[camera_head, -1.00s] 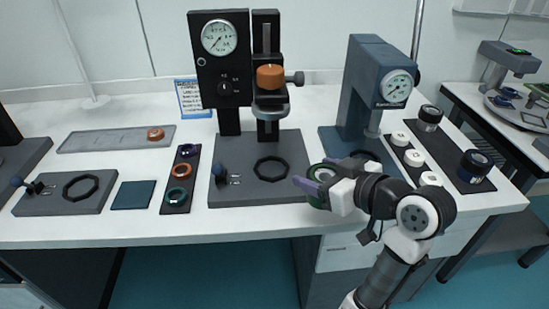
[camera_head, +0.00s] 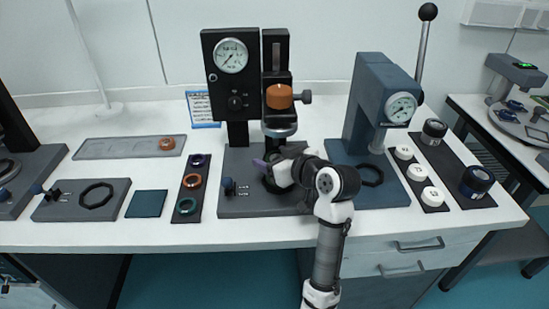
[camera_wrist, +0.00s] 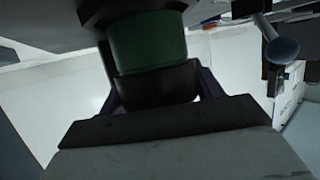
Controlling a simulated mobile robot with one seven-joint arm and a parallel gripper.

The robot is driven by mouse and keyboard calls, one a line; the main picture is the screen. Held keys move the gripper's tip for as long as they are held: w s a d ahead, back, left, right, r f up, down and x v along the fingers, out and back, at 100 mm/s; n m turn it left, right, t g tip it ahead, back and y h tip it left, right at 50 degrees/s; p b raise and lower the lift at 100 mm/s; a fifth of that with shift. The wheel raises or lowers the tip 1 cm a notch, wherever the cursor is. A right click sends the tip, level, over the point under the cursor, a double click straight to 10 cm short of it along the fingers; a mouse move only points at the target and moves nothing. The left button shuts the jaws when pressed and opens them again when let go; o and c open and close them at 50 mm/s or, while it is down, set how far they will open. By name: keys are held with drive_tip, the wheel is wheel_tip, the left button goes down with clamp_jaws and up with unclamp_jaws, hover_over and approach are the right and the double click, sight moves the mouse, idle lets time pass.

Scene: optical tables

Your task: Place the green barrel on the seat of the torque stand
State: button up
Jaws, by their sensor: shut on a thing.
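My gripper (camera_head: 268,172) is over the base of the tall black gauge stand (camera_head: 228,95), below its orange-capped column. In the wrist view my gripper is shut on the green barrel (camera_wrist: 150,42), which has a dark lower part. The barrel is mostly hidden by my gripper in the head view. The black ring on this stand's base is covered by my gripper, so I cannot tell whether the barrel touches it. The blue gauge stand (camera_head: 368,105) has a similar black ring (camera_head: 370,176) on its base. No label shows which is the torque stand.
Left on the table are a dark plate with a black ring (camera_head: 96,195), a teal mat (camera_head: 146,204) and a strip of coloured rings (camera_head: 190,182). Right are white pieces (camera_head: 417,172) and dark jars (camera_head: 477,180). The overhead column limits room above my gripper.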

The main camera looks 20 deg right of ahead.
drive_tip(key=shift+f, duration=0.5)
drive_tip(key=o, duration=1.2)
drive_tip(key=shift+f, duration=0.15)
drive_tip(key=shift+r, duration=0.2)
drive_tip(key=b+v, duration=0.2)
drive_tip(key=v, duration=1)
drive_tip(key=shift+s, duration=0.1)
